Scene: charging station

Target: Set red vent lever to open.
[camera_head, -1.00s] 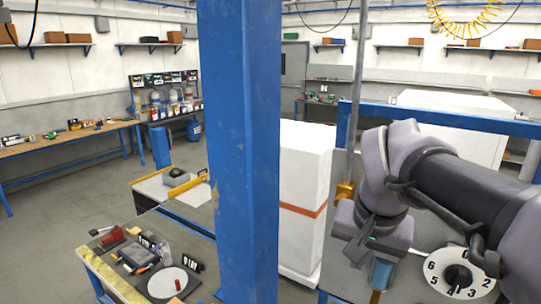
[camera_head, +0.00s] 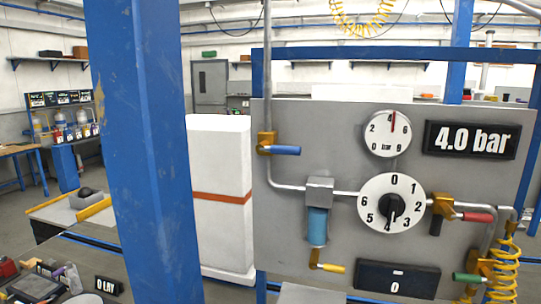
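The red vent lever (camera_head: 477,217) is on the right side of the grey panel (camera_head: 285,230). It points right, roughly level, from a brass valve (camera_head: 441,207) to the right of the numbered dial (camera_head: 376,189). It runs roughly along the grey pipe beside it. My gripper and arm are not in view now, so I cannot see how the gripper stands.
A blue lever (camera_head: 285,150), a yellow lever (camera_head: 333,268) and a green lever (camera_head: 467,278) are also on the panel. A gauge (camera_head: 388,133) and a "4.0 bar" display (camera_head: 471,139) sit above. A blue post (camera_head: 146,150) stands left. A yellow coiled hose (camera_head: 505,265) hangs right.

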